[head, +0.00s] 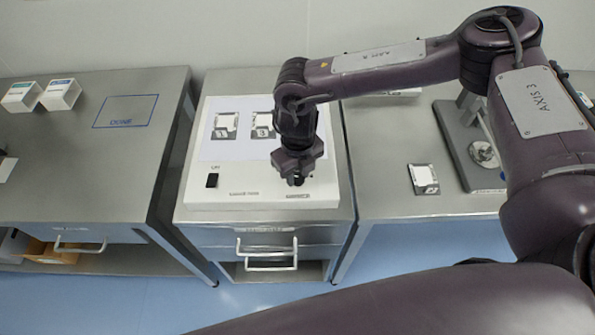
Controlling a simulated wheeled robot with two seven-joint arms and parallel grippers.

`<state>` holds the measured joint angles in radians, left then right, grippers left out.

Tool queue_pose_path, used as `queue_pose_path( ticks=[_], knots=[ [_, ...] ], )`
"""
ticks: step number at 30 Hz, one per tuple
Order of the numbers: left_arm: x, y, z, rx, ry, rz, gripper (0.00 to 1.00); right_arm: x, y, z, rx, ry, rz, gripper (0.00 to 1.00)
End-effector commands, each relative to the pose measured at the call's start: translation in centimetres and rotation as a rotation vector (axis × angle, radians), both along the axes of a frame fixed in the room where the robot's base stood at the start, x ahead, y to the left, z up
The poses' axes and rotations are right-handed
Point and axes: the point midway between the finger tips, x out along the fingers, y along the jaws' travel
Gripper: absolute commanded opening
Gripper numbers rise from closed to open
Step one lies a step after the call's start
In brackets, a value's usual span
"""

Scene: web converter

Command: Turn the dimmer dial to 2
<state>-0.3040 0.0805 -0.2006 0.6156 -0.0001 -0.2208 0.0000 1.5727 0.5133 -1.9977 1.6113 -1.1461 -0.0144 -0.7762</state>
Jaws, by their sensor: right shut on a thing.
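The dimmer dial (295,181) is a small dark knob at the front right of a white light box (237,200), mostly hidden under my right gripper. My right gripper (296,178) points down over it and is shut on it. The number that the dial points to cannot be read. A black switch (212,180) with a small label above it sits at the front left of the box. My left gripper is not in view.
Two framed slides (225,125) lie on the box top; the arm partly covers the right one. Another slide (423,179) and a grey stand (466,150) are on the right bench. Small white boxes (61,95) and a blue outlined area (126,110) are on the left bench.

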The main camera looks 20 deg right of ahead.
Motion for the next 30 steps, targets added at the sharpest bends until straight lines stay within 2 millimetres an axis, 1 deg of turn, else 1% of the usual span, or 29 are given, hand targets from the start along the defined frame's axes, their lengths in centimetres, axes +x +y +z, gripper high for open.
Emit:
queue_pose_path(
  ticks=[3, 8, 21, 30],
  knots=[
    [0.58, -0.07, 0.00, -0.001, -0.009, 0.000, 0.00, 0.03, -0.01, -0.01, 0.001, 0.000, -0.039, 0.07],
    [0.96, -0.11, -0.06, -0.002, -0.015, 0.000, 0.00, 0.04, -0.04, -0.03, 0.001, 0.000, -0.132, 0.07],
    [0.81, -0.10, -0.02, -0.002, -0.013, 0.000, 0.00, 0.08, -0.06, 0.07, 0.001, -0.001, -0.497, 0.07],
    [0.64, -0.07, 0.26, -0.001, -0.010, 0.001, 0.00, 0.12, -0.08, 0.15, 0.000, -0.003, -0.682, 0.07]
  ],
)
